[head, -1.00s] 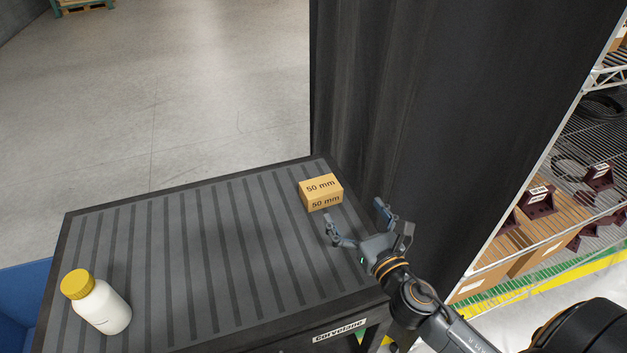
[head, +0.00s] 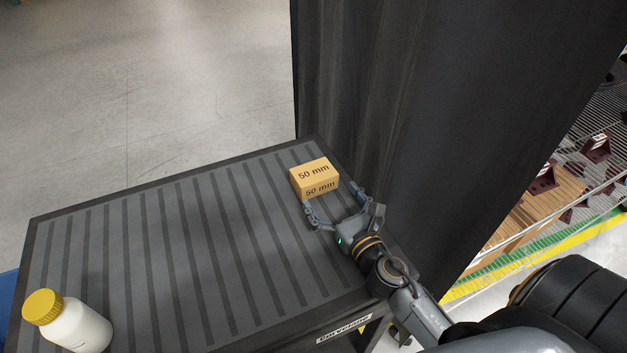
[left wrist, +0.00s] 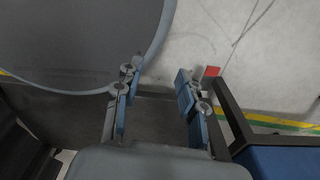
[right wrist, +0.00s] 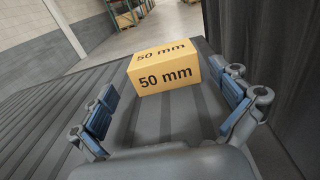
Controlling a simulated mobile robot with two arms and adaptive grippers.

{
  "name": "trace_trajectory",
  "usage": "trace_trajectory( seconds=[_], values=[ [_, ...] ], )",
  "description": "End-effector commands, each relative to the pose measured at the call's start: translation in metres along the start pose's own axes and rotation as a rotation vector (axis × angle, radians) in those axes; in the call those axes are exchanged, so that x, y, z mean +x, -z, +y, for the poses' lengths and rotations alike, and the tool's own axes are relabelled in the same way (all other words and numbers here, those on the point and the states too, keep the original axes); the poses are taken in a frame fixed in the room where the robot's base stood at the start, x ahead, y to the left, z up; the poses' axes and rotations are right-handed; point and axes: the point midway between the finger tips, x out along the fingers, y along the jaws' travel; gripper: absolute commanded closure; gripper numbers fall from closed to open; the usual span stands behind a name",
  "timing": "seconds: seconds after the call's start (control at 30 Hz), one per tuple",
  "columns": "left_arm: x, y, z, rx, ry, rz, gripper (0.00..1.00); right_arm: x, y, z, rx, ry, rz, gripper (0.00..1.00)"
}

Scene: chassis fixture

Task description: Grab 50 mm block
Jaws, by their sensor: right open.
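The 50 mm block (head: 314,175) is a yellow-orange box with black "50 mm" print, resting on the grey ribbed table (head: 200,255) near its far right corner. My right gripper (head: 334,205) is open just in front of the block, at the table's right side. In the right wrist view the block (right wrist: 165,75) lies ahead of the open fingers (right wrist: 165,110), roughly centred between them and a little beyond their tips. My left gripper (left wrist: 158,85) shows in the left wrist view, open and empty, its fingers apart. It is not in the head view.
A white bottle with a yellow cap (head: 68,322) stands at the table's near left corner. A dark curtain (head: 420,110) hangs close behind the table's right side. Wire shelving (head: 570,185) with boxes and dark red parts is at the right. The table's middle is clear.

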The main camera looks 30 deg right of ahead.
Motion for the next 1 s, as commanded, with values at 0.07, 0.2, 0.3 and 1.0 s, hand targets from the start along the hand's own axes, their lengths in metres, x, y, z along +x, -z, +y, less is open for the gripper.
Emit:
trace_trajectory(
  seconds=[0.07, 0.2, 0.3, 1.0],
  values=[
    [-0.003, 0.007, -0.001, 0.0, 0.001, 0.01, 0.6, 0.005, -0.002, 0.0, 0.0, 0.0, -0.001, 0.0],
    [-0.009, 0.021, -0.003, 0.0, 0.003, 0.031, 0.6, 0.023, -0.003, 0.0, -0.001, 0.0, -0.002, 0.0],
    [-0.013, 0.023, -0.003, 0.0, 0.004, 0.034, 0.6, 0.04, -0.004, 0.0, 0.0, 0.001, -0.003, 0.0],
    [-0.015, 0.011, -0.002, 0.0, 0.002, 0.016, 0.6, 0.06, -0.002, 0.0, 0.0, 0.0, -0.002, 0.44]
  ],
)
